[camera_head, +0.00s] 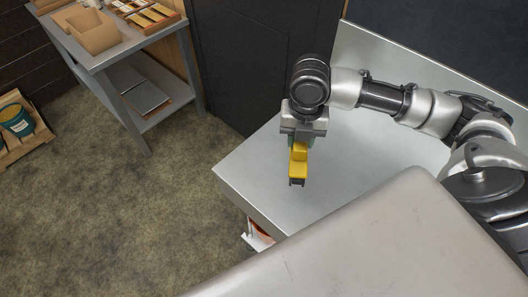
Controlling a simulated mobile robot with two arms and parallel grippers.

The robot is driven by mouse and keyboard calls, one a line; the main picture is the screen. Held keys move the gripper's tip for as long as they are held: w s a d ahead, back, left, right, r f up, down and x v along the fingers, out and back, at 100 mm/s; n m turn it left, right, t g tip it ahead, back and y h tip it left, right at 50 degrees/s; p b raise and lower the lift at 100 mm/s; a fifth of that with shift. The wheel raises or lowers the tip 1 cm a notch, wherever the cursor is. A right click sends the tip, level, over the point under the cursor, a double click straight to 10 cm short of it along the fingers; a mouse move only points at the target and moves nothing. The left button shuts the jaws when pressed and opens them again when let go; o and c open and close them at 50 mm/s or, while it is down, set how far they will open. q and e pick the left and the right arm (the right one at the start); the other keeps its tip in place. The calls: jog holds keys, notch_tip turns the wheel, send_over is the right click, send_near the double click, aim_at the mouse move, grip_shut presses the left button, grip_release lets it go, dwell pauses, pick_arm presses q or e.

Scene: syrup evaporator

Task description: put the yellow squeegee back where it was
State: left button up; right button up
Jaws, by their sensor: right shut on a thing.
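The yellow squeegee (298,161) is a small yellow piece with a dark lower end. My right gripper (299,143) is shut on it, pointing down, and holds it over the left part of the metal table. Whether the squeegee touches the table top cannot be told from here. The right arm reaches in from the right side of the picture. My left gripper is not in view.
The metal table (345,175) is otherwise bare and has a raised back panel. A grey shelf unit (135,45) with cardboard boxes (93,32) stands at the upper left. A dark green bucket (16,121) sits on a wooden pallet (38,133).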

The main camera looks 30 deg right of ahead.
jog(key=n, duration=0.2)
jog(key=d+n, duration=0.1)
jog(key=n, duration=0.3)
jog(key=shift+w+d+r, duration=0.15)
jog(key=shift+d, duration=0.25)
jog(key=w+a+f+p, duration=0.1)
jog(key=w+f, duration=0.2)
jog(key=w+a+f+p, duration=0.1)
jog(key=w+a+f, duration=0.1)
jog(key=w+f, duration=0.1)
jog(key=w+a+f+p, duration=0.2)
jog(key=w+f, duration=0.2)
jog(key=shift+a+f, duration=0.1)
jog(key=shift+a, duration=0.15)
jog(key=shift+w+f, duration=0.1)
jog(key=shift+f, duration=0.3)
jog(key=shift+f, duration=0.15)
jog(key=o, duration=0.9)
